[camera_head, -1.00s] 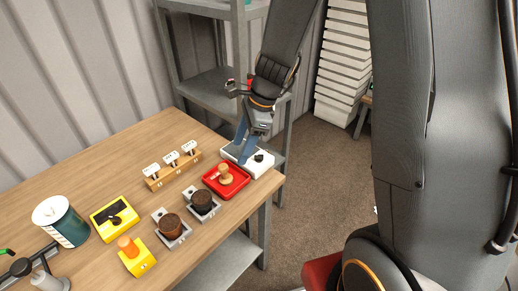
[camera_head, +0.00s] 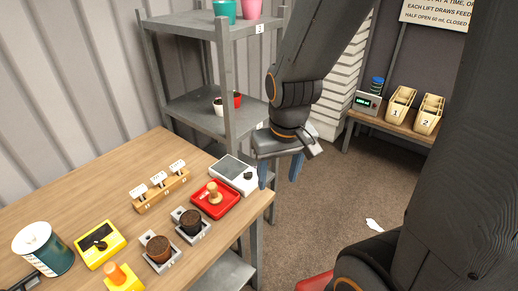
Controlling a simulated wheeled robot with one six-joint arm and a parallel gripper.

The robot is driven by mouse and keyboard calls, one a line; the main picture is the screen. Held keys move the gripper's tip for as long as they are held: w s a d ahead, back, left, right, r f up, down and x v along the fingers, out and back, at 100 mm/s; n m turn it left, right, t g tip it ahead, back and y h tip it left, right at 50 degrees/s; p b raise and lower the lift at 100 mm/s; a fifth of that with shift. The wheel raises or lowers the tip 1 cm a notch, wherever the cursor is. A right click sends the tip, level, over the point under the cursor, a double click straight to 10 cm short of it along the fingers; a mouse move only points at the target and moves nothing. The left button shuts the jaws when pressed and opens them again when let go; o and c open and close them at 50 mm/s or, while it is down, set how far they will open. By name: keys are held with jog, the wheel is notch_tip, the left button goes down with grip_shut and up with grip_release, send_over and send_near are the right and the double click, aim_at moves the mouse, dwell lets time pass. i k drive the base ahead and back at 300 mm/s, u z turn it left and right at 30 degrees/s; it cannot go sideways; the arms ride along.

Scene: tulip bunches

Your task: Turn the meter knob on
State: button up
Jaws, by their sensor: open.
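A yellow box with a dark face and a black knob (camera_head: 100,245) sits at the left of the wooden table. A white flat device (camera_head: 226,177) with a grey panel and a small black knob (camera_head: 248,176) sits at the table's far right corner. I cannot tell for certain which of the two is the meter. My gripper (camera_head: 281,171) is open and empty, its blue fingers pointing down just right of the white device, around the table's edge. It appears apart from both knobs.
A red tray (camera_head: 231,202) with a wooden-handled stamp, dark pots on grey stands (camera_head: 194,233), a label rack (camera_head: 160,190), an orange-topped yellow block (camera_head: 122,283) and a green canister (camera_head: 50,255) crowd the table. A grey shelf (camera_head: 205,117) stands behind. Floor at right is mostly clear.

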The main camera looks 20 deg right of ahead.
aim_at(102, 246)
jog(key=u, duration=1.35)
jog(key=k, duration=0.65)
jog(key=z, duration=0.55)
jog(key=k, duration=0.55)
jog(key=u, duration=0.6)
jog(key=i, duration=0.55)
jog(key=u, duration=0.45)
jog(key=i, duration=1.25)
jog(key=z, duration=0.7)
